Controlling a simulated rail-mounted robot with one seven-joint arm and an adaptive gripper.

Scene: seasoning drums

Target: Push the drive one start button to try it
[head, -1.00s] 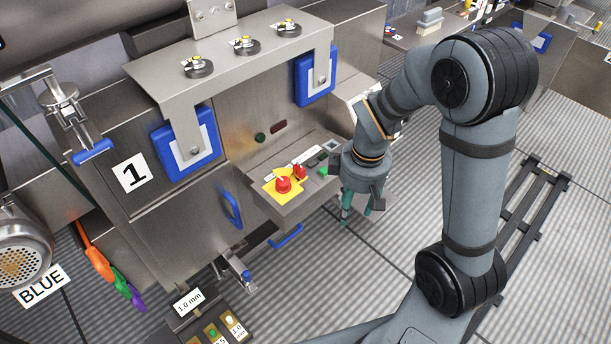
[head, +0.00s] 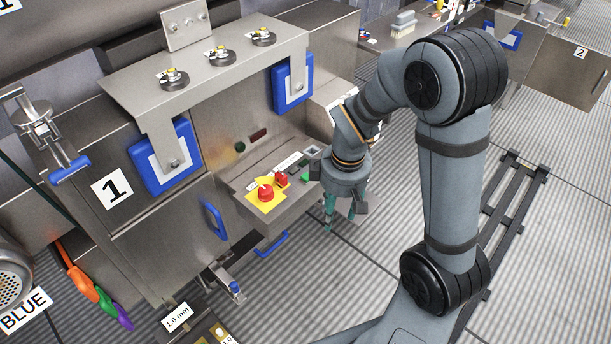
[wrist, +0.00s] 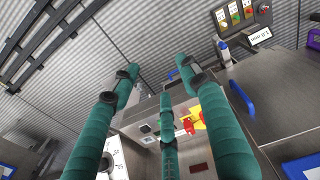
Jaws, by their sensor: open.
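The control panel (head: 240,183) juts from the machine marked 1.
A blue handle (head: 213,220) stands on the machine's front left of the panel, and another (head: 271,243) is under it. A bracket (head: 215,60) with several yellow-topped fittings overhangs the panel.

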